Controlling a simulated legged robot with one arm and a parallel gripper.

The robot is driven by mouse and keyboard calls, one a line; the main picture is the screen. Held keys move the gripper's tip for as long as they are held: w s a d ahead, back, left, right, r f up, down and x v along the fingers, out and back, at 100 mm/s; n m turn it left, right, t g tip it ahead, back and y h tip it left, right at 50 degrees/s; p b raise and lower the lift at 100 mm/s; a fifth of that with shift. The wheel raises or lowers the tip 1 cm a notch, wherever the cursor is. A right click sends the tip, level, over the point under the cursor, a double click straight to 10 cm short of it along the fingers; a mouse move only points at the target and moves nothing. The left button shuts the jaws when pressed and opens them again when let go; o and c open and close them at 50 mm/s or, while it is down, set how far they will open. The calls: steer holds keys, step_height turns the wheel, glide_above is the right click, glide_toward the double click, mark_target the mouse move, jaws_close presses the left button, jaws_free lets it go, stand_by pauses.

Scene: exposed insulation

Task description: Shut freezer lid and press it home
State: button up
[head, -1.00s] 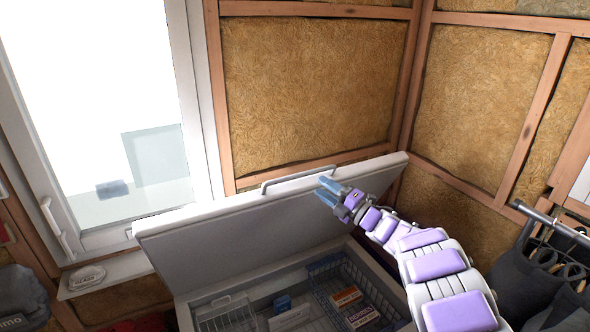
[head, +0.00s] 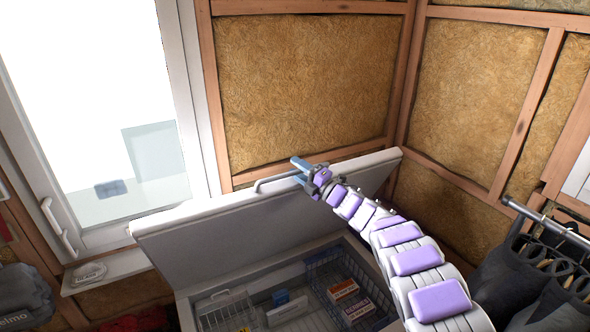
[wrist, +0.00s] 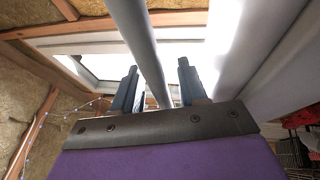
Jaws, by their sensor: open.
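The white freezer lid (head: 230,232) stands raised and tilted back toward the insulated wall in the head view. A grey bar handle (head: 272,181) runs along its top edge. The white freezer chest below is open, with its inside showing. My gripper (head: 301,167) is at the right end of the handle. In the wrist view my gripper (wrist: 157,85) is open, and the handle bar (wrist: 140,45) runs lengthwise between its two blue fingers. I cannot tell whether the fingers touch the bar.
Inside the freezer are wire baskets (head: 226,310) and several boxes (head: 343,290). A window (head: 95,110) with a sill is at the left. Dark clothes (head: 545,275) hang on a rail at the right. Exposed insulation (head: 300,85) in wooden framing lies behind the lid.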

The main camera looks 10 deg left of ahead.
steer(key=shift+s, duration=0.1)
steer(key=a, duration=0.2)
steer(key=shift+a+f, duration=0.1)
steer(key=shift+a, duration=0.3)
steer(key=c, duration=0.4)
steer(key=shift+s, duration=0.15)
steer(key=c, duration=0.3)
steer(key=shift+d, duration=0.5)
jaws_close()
